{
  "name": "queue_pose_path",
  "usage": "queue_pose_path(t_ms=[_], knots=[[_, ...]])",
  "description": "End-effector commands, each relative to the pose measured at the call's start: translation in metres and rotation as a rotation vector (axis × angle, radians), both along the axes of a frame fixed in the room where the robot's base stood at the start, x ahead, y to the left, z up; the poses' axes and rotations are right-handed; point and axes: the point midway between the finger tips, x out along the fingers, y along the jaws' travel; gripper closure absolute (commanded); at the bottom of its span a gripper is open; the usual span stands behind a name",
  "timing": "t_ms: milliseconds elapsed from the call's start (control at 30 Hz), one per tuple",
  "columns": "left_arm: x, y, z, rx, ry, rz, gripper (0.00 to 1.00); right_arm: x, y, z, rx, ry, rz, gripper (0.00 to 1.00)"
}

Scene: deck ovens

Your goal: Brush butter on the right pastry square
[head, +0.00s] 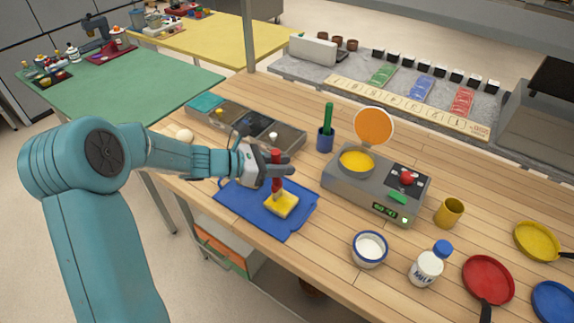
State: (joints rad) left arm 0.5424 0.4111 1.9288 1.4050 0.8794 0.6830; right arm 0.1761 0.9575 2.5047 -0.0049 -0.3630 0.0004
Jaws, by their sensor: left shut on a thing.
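My left gripper (268,170) is shut on a red-handled brush (276,178), held upright over the blue board (240,210). The brush's lower end is at the far edge of a yellow pastry square (283,206); I cannot tell whether it touches. Only this one square shows clearly; my gripper and arm cover part of the board's far side. A pan of yellow butter (357,163) sits on the grey cooker (345,190), its orange lid (374,126) raised behind it. My right gripper is not in view.
A grey compartment tray (287,138) lies behind my gripper, and a blue cup with a green-handled tool (325,138) stands right of it. A white bowl (369,249), milk bottle (428,265), yellow mug (449,212) and red pan (488,278) stand right of the board.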

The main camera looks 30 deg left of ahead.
Motion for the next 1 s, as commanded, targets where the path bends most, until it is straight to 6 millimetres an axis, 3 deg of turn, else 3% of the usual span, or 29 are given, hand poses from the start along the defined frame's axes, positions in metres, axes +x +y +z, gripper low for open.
queue_pose_path(t_ms=[200,1000], knots=[[0.000,0.010,0.000,0.000,0.000,-0.001,1.00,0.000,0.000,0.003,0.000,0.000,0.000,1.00],[0.012,0.004,-0.003,-0.001,0.002,-0.002,1.00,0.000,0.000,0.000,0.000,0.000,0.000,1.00]])
